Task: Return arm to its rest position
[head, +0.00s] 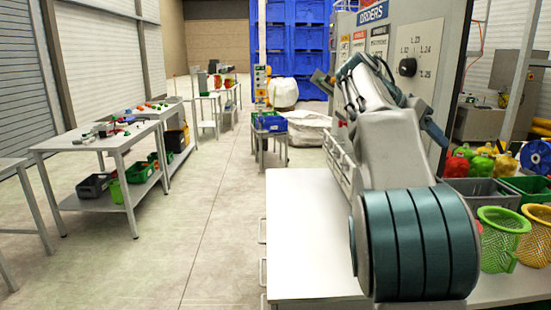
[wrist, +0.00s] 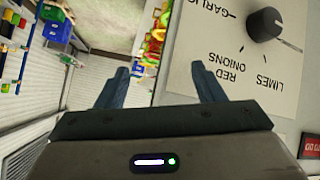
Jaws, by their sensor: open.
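My arm reaches forward over the white table (head: 312,225) in the head view, with its large round joint close to the camera. In the wrist view my gripper (wrist: 162,85) is open, with its two fingers apart and nothing between them. Just beyond the right finger is the grey panel with a black knob (wrist: 265,24), marked with words such as limes and red onions. The same knob (head: 407,67) shows in the head view at the upper right of my arm. In the head view the gripper's fingers are not clearly seen behind the arm.
A green basket (head: 503,240) and a yellow basket (head: 537,238) stand at the right of the table. Behind them are crates and colored peppers (head: 482,163). A workbench (head: 95,140) with small items stands at left. The floor (head: 195,215) between is clear.

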